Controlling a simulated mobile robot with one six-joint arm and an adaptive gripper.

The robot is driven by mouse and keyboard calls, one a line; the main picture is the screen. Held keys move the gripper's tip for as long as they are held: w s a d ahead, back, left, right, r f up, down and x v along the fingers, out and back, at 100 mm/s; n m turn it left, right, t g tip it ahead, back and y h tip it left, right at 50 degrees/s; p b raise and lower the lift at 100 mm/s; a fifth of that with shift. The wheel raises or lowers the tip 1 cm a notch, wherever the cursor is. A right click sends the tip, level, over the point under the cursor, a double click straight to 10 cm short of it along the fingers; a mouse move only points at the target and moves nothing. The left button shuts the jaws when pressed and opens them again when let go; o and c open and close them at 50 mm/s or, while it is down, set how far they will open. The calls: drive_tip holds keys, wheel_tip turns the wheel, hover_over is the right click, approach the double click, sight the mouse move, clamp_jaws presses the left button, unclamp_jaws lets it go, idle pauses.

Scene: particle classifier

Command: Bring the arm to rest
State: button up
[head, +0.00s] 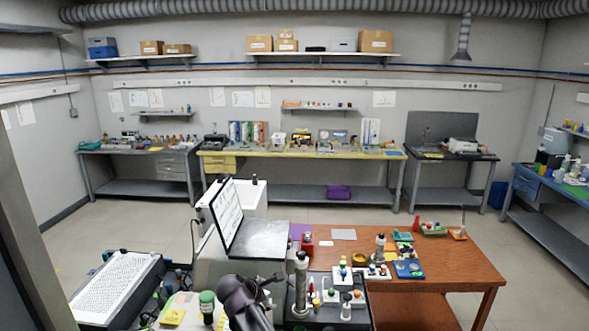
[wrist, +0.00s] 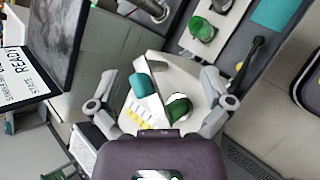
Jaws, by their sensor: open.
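My arm's dark end shows at the bottom centre in the head view, and my gripper (head: 268,282) is small and partly hidden there. In the wrist view my gripper (wrist: 158,98) has its two grey fingers wide apart with nothing held between them. Beyond the fingers is a cream panel (wrist: 150,105) with a teal part (wrist: 143,86) and a dark green part. I cannot tell whether the fingers touch anything. An upright screen (head: 226,217) stands behind my arm; in the wrist view the screen (wrist: 45,50) reads "READY".
A tall grey cylinder (head: 301,280) and small bottles are close right. A brown table (head: 460,262) with small coloured items lies right. A white perforated box (head: 115,285) is at left. Open floor lies behind.

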drive_tip(key=s+d+f+m+g+y, duration=0.35)
drive_tip(key=s+d+m, duration=0.35)
drive_tip(key=d+m, duration=0.5)
drive_tip(key=s+d+f+m+g+y, duration=0.2)
drive_tip(key=s+d+f+m+g, duration=0.15)
drive_tip(key=s+d+m, duration=0.6)
drive_tip(key=d+f+g+b, duration=0.1)
drive_tip(key=d+f+b, duration=0.2)
drive_tip(key=f+b, duration=1)
drive_tip(key=shift+d+f+b, duration=0.3)
drive_tip(key=shift+b, duration=0.4)
drive_tip(key=shift+s+a, duration=0.1)
idle(0.8)
